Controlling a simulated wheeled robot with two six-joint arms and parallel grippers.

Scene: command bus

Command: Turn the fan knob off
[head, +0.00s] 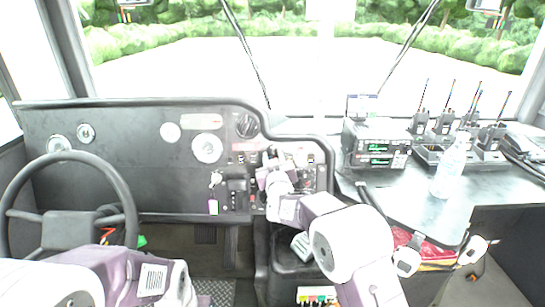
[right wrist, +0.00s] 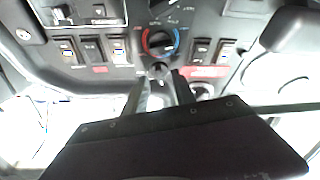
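My right gripper (head: 268,158) reaches up to the dashboard's centre panel. In the right wrist view its two dark fingers (right wrist: 161,82) stand apart with a gap between them. A small dark knob (right wrist: 158,69) shows just beyond the fingertips, in line with the gap; I cannot tell whether they touch it. Above it is a round dial with a blue and red ring (right wrist: 158,42), and part of another marked dial shows at the top edge. I cannot tell which one is the fan knob. My left arm is low at the left; its fingertips do not show.
Rocker switches (right wrist: 92,48) flank the dial. A steering wheel (head: 66,215) stands at the left. A radio unit (head: 377,147), several handheld radios (head: 488,138) and a clear bottle (head: 448,172) are on the right console. A large black knob (head: 246,125) is above the gripper.

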